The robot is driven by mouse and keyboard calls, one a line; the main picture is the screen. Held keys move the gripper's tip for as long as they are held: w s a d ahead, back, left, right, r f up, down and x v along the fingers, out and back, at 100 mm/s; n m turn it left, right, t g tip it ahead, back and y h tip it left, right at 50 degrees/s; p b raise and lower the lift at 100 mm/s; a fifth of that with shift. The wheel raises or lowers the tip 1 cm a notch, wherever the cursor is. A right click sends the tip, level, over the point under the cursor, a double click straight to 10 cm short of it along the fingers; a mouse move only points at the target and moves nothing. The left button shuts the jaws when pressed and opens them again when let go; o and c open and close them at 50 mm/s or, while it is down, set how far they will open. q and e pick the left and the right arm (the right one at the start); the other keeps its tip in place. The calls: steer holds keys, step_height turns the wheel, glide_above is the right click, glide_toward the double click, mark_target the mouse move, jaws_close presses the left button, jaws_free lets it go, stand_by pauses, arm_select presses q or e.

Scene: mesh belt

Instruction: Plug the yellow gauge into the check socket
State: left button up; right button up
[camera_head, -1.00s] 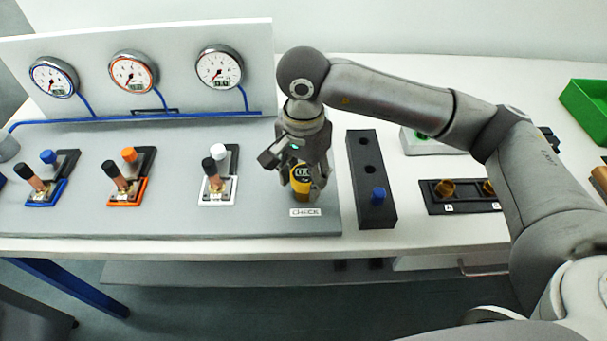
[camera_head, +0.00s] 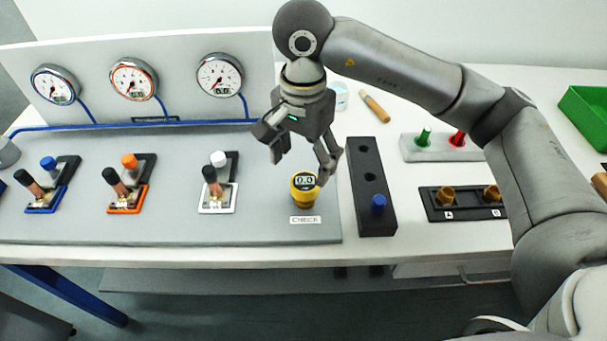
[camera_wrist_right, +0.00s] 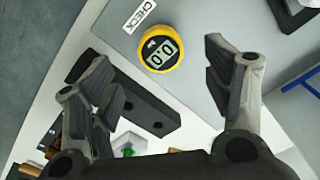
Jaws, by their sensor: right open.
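The yellow gauge (camera_head: 304,190) stands on the grey panel right behind the CHECK label (camera_head: 305,219). Its dark display reads 0.0. The check socket itself is hidden beneath the gauge, so I cannot see how deep the gauge sits. In the right wrist view the gauge (camera_wrist_right: 160,48) shows from above, next to the CHECK label (camera_wrist_right: 139,16). My right gripper (camera_head: 300,166) is open and empty, above and behind the gauge and apart from it. Its spread fingers also show in the right wrist view (camera_wrist_right: 165,85). My left gripper does not show.
A black block (camera_head: 371,210) with holes and a blue plug stands right of the panel. Further right are a black holder (camera_head: 466,212) with brass fittings, a grey rack (camera_head: 440,155) with green and red pieces, and a green bin (camera_head: 585,115). Three valve stations stand left on the panel.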

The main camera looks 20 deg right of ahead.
mark_target(304, 183)
steer(key=shift+r, duration=2.4)
